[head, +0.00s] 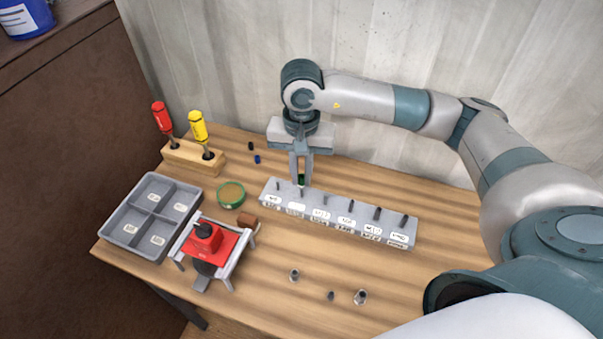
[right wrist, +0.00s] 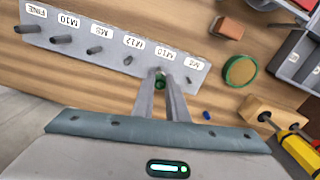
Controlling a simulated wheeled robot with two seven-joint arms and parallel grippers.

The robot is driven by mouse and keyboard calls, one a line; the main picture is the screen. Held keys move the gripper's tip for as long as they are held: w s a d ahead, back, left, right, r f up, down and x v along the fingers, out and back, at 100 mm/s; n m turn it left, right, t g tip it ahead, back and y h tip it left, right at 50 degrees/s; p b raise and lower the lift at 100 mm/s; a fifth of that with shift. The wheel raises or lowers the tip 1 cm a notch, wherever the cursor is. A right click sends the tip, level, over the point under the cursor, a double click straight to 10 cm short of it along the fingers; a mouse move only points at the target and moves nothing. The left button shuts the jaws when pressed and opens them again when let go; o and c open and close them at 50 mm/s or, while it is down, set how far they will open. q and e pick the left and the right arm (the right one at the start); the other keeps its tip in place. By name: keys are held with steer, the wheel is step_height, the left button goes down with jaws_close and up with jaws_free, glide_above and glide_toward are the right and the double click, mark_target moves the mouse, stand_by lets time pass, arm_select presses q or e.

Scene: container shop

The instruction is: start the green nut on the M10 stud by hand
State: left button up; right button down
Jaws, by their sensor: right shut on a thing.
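The green nut (head: 301,180) is between the fingertips of my right gripper (head: 301,182), which is shut on it. In the right wrist view the nut (right wrist: 160,84) shows between the fingertips (right wrist: 162,86). The grey stud strip (head: 334,224) carries a row of labelled upright studs. The nut is at the stud behind an M10 label (right wrist: 161,52), second from the M6 end. Fingers and nut hide most of that stud, so I cannot tell whether the nut sits on its thread or just above it. Another M10 label (right wrist: 69,19) is near the FINE end. My left gripper is not in view.
A green round container (head: 231,195), a brown block (head: 247,221), a red fixture (head: 207,240) and a grey divided tray (head: 128,236) lie left of the strip. Screwdrivers stand in a wooden block (head: 187,157). Small metal parts (head: 360,297) lie in front.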

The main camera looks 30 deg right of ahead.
mark_target(301, 184)
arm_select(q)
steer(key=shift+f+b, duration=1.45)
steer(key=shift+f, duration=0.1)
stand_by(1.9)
